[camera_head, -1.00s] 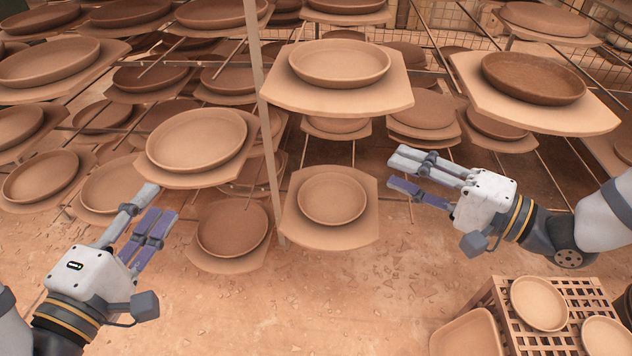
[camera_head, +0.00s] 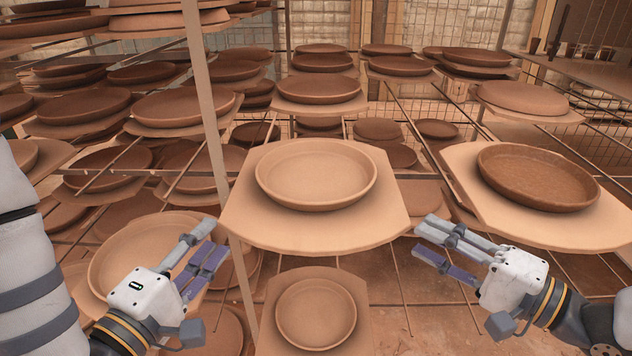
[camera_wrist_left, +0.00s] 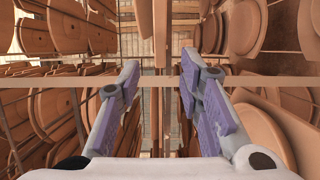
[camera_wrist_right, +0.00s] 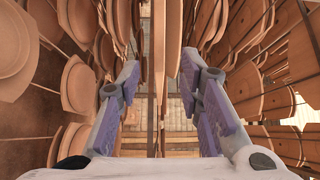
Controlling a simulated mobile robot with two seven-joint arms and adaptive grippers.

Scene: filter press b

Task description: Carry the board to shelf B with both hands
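The pale board (camera_head: 250,225) in the middle carries a round pale clay dish (camera_head: 316,174) and lies level in the rack. My left gripper (camera_head: 214,240) is at the board's left front corner, fingers apart. My right gripper (camera_head: 420,238) is at its right front corner, also with fingers apart. A board edge shows edge-on between the open fingers in the left wrist view (camera_wrist_left: 159,50) and in the right wrist view (camera_wrist_right: 159,60). Contact cannot be told. No label shows which shelf is B.
A rack upright (camera_head: 208,110) stands just left of the board. Another board (camera_head: 475,195) with a dark dish (camera_head: 537,176) is close on the right. A lower board with a pale dish (camera_head: 316,313) sits below. Several dish-laden shelves fill the left and back.

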